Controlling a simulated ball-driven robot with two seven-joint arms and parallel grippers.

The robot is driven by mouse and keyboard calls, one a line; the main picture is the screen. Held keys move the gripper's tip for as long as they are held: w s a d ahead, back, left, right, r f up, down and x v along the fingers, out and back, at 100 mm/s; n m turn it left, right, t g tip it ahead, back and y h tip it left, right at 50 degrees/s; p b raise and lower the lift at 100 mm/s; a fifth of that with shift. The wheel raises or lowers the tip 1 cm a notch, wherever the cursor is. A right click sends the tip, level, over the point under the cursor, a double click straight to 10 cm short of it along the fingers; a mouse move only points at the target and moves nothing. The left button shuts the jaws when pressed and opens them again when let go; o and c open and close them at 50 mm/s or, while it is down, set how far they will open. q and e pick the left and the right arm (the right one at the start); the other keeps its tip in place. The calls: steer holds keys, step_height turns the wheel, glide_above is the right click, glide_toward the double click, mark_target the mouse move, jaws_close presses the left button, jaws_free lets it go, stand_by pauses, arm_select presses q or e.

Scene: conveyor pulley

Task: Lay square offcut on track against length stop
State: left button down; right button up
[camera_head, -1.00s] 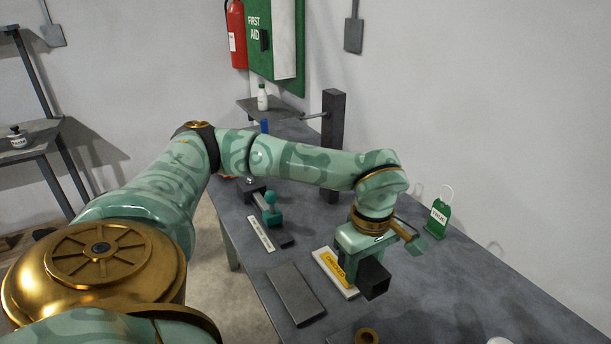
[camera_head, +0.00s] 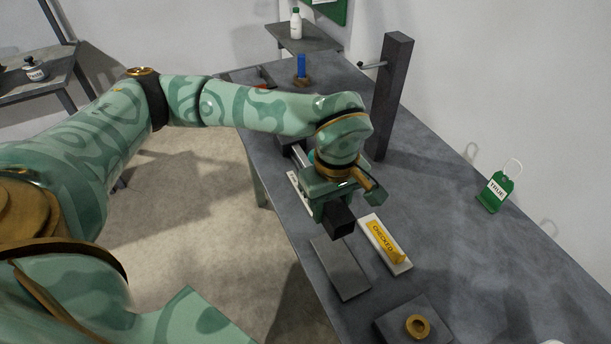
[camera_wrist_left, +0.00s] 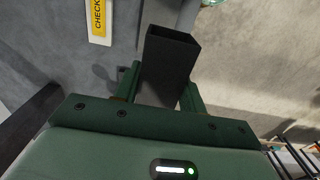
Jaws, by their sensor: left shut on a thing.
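My left gripper (camera_head: 328,206) is shut on the square offcut (camera_head: 341,222), a short dark hollow square tube. The offcut juts out from the jaws, its open end facing the camera in the wrist view (camera_wrist_left: 168,62). The gripper holds it above the bench, just beyond the flat dark plate. A pale rail (camera_head: 300,154), likely the track, is partly hidden behind my gripper, with a dark block beside it. I cannot make out which part is the length stop. My right gripper is not in view.
A yellow CHECKED marker (camera_head: 383,241) on a white base lies right of the dark plate (camera_head: 341,268). A brass ring (camera_head: 418,326) sits on a dark block nearer me. A dark post (camera_head: 390,95) stands behind. A green TRUE tag (camera_head: 495,191) stands right.

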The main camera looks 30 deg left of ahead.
arm_select(q)
steer(key=w+f, duration=0.1)
steer(key=w+a, duration=0.1)
steer(key=w+a+f+b, duration=0.1)
steer(key=shift+w+a+f, duration=0.15)
steer(key=shift+w+f, duration=0.15)
steer(key=shift+w, duration=0.05)
steer(key=w+a+f+b, duration=0.1)
steer(key=w+f, duration=0.1)
steer(key=w+a+f+b, duration=0.1)
steer(key=w+f, duration=0.1)
steer(key=w+a+f+b, duration=0.1)
steer(key=w+f, duration=0.1)
steer(key=w, duration=0.1)
steer(key=shift+a+f, duration=0.1)
steer(key=shift+a, duration=0.2)
steer(key=shift+w+a+f, duration=0.1)
steer(key=shift+w, duration=0.05)
steer(key=shift+w+f, duration=0.2)
steer(key=shift+f, duration=0.05)
step_height(320, 180, down, 4)
steer(key=shift+w+a+r+b, duration=0.1)
steer(key=shift+a+r+b, duration=0.1)
steer(key=shift+b, duration=0.8)
steer(key=shift+r, duration=0.15)
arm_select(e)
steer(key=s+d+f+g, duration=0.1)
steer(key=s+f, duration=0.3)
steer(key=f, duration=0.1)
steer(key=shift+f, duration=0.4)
